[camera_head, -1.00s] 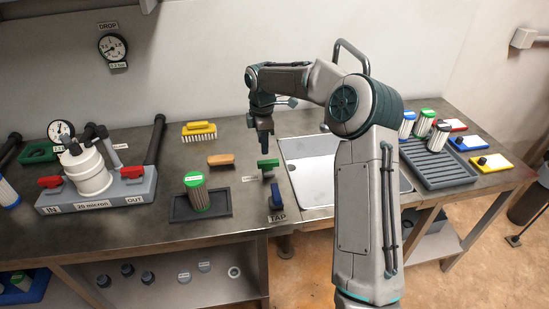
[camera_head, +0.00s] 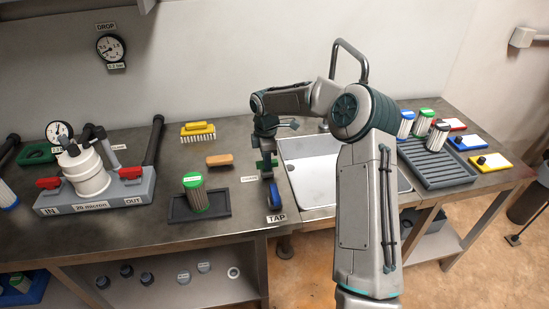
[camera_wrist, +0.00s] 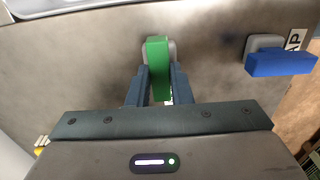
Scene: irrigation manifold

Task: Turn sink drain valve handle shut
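The green valve handle (camera_wrist: 158,70) stands on the bench beside the sink. In the wrist view it lies between the two fingers of my gripper (camera_wrist: 159,82), with one finger on each side and only narrow gaps. I cannot tell whether either finger touches it. In the head view my gripper (camera_head: 268,165) reaches down over the green handle (camera_head: 261,165) and partly hides it. A blue handle (camera_wrist: 281,63) sits to the right in the wrist view, by the TAP label (camera_head: 277,218). The sink (camera_head: 310,172) has a flat grey cover or basin surface.
A tray (camera_head: 220,205) with a green-topped filter (camera_head: 196,193) stands left of the handles. A wooden-backed brush (camera_head: 220,160) and a yellow brush (camera_head: 198,129) lie behind. A filter housing (camera_head: 85,170) is at far left, and a ribbed rack (camera_head: 440,165) is right of the sink.

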